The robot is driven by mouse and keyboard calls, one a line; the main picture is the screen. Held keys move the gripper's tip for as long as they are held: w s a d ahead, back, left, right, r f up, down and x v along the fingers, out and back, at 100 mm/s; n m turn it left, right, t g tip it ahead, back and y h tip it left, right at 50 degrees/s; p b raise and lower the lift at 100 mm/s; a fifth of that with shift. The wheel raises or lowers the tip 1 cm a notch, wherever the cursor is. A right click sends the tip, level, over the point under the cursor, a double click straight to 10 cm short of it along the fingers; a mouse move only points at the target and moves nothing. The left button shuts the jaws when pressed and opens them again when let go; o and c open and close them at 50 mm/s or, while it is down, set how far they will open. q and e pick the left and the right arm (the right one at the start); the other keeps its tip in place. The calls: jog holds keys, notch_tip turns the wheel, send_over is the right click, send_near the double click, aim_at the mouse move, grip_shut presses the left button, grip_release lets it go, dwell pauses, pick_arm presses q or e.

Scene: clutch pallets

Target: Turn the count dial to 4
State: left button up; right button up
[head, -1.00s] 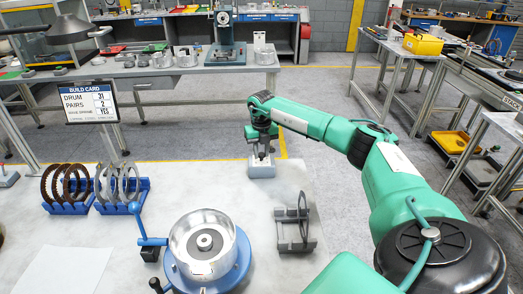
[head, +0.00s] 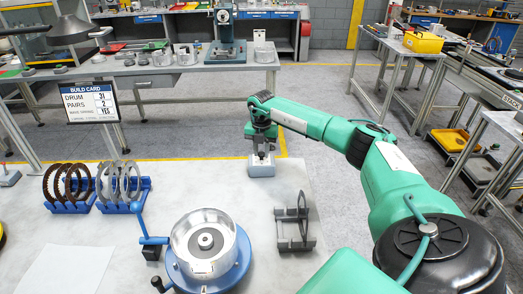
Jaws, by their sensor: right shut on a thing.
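A small light-grey box (head: 261,169) stands near the back right edge of the table; it looks like the count dial's housing. My right gripper (head: 262,154) points down at its top and is shut on a small part there, which I take to be the count dial (head: 262,159). The dial's marks and setting are too small to read. The build card (head: 91,102) at the left reads drum 31, pairs 2, wave spring yes. My left gripper is not in view.
A silver drum (head: 204,243) sits in a blue fixture with a blue-handled lever (head: 140,222) beside it. Blue racks (head: 70,207) hold dark and silver rings at the left. A dark grey stand (head: 295,225) is at the right. The table between fixture and box is clear.

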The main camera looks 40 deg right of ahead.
aim_at(262, 153)
jog(key=o, duration=1)
jog(key=shift+r, duration=0.1)
notch_tip(262, 153, up, 14)
jog(key=b, duration=0.3)
